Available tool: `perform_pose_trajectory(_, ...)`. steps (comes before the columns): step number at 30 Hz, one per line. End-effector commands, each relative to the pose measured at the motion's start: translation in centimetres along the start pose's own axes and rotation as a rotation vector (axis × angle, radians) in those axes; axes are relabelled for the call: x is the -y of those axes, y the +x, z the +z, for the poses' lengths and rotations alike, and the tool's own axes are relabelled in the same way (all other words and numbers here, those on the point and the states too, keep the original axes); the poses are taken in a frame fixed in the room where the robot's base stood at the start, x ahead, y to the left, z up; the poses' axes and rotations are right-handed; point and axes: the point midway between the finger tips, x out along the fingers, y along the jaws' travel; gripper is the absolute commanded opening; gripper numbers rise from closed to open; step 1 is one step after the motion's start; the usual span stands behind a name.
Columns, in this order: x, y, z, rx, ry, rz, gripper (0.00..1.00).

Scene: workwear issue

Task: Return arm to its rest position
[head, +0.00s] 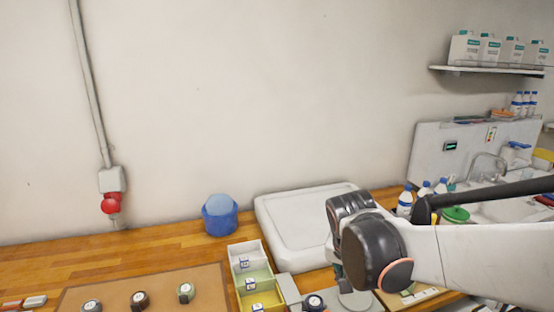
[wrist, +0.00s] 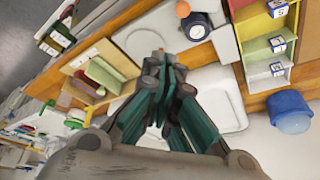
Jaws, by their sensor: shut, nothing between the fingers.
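My arm reaches in from the right of the head view, over the right part of the wooden counter (head: 140,249). In the wrist view my gripper (wrist: 160,68) is shut with nothing between its fingers. It hangs above the counter, its tips showing against a round light-grey plate (wrist: 146,44). In the head view the dark wrist housing hides most of the gripper.
A white tray (head: 290,215) lies behind my arm. A blue tub (head: 220,222) and a compartment box (head: 238,253) stand to its left. Several rolls sit on a brown mat (head: 75,297). Bottles (head: 404,203) and a sink (head: 505,208) are at right.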

Motion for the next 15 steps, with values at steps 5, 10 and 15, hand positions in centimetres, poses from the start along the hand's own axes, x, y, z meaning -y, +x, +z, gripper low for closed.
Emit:
perform_pose_trajectory(5,-3.0,-1.4,2.7,-0.031,-0.100,-0.061,0.00)
perform_pose_trajectory(10,-5.5,-2.3,5.4,-0.072,-0.196,-0.112,0.00)
perform_pose_trajectory(15,-7.7,-2.5,8.4,-0.123,-0.290,-0.156,0.00)
